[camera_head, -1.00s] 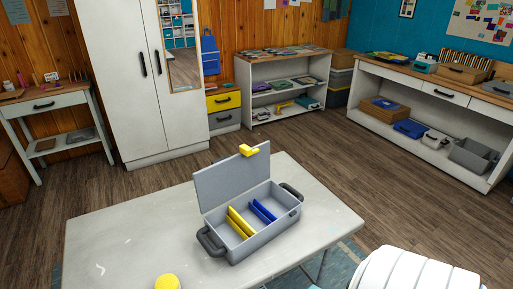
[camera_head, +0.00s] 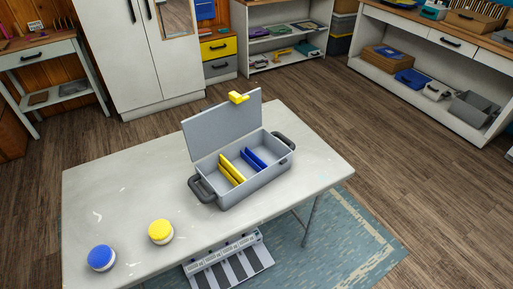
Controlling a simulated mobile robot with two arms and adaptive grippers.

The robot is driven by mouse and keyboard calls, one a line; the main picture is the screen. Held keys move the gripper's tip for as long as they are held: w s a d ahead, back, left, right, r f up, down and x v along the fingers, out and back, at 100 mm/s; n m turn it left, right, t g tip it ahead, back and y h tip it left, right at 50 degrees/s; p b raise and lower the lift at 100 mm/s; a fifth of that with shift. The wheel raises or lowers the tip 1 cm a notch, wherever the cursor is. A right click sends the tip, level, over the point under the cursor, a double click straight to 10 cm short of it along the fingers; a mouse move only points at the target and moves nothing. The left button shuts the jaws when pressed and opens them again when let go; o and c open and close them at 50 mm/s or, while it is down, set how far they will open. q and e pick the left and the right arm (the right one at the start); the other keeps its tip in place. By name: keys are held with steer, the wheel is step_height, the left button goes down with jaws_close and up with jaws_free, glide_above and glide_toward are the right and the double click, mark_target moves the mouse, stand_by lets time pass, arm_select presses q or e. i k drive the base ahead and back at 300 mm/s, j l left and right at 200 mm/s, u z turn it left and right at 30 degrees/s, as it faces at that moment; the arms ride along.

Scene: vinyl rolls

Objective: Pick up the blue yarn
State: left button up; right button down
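In the head view a round item with a blue top and a white lower edge (camera_head: 101,258) stands at the front left of the white table (camera_head: 120,190). It may be the blue yarn; I cannot tell its material. A similar item with a yellow top (camera_head: 160,231) stands to its right. An open grey box (camera_head: 232,190) with black handles sits near the table's middle, its lid raised. It has yellow dividers (camera_head: 232,168) and blue dividers (camera_head: 256,158) inside. Neither of my grippers shows.
A black-and-white striped item (camera_head: 230,268) lies below the table's front edge, by a blue rug (camera_head: 350,245). Shelves (camera_head: 280,45), a white cabinet (camera_head: 125,65) and a side table (camera_head: 45,60) stand behind. The wooden floor on the right is clear.

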mark_target(102, 258)
steer(key=u, duration=1.55)
